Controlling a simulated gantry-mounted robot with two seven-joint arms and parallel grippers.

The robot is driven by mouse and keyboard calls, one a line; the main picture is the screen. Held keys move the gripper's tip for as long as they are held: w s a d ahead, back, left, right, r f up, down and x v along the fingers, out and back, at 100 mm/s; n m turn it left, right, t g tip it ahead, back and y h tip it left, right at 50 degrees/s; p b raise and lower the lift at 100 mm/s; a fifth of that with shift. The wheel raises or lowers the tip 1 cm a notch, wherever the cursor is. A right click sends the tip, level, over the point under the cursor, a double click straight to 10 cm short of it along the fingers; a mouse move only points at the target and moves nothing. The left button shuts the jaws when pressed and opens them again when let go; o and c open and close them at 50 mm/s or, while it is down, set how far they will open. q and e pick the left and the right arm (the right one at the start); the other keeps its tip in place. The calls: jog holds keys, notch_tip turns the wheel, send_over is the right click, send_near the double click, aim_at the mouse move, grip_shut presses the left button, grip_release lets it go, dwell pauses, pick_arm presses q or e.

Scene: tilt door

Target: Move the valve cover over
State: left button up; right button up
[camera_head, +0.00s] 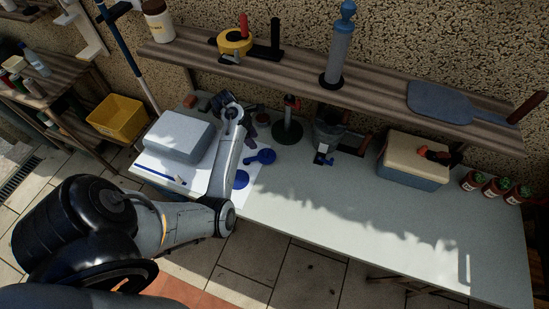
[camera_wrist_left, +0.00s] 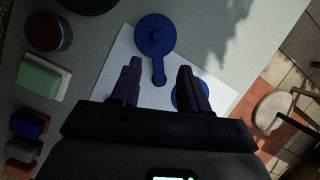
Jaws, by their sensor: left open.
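A blue round cover with a short handle (camera_head: 264,156) lies flat on a white sheet (camera_wrist_left: 118,82) on the table. In the left wrist view the cover (camera_wrist_left: 155,34) is beyond my fingertips, and its handle points toward me. A plain blue disc (camera_head: 241,179) lies on the same sheet, nearer the table's front edge. It also shows in the left wrist view (camera_wrist_left: 189,94), partly hidden by a finger. My left gripper (camera_head: 251,136) is open and empty. In the left wrist view its fingers (camera_wrist_left: 160,68) appear on either side of the handle's end; contact cannot be told. My right gripper is not in view.
A grey box (camera_head: 180,133) stands left of my left arm. A black stand (camera_head: 287,131) and a grey device (camera_head: 327,135) stand behind and right of the cover. A wooden shelf (camera_head: 380,82) overhangs the table's back. The table's middle right is clear.

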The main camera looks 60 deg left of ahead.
aim_at(266, 150)
pick_arm(q)
jog(key=b+x, duration=0.1)
jog(key=x, duration=0.2)
jog(key=w+x, duration=0.1)
jog(key=x, duration=0.3)
jog(key=b+x, duration=0.1)
jog(key=x, duration=0.2)
jog(key=shift+w+d+b, duration=0.2)
jog(key=shift+w+b, duration=0.1)
jog(key=shift+w, duration=0.05)
grip_shut()
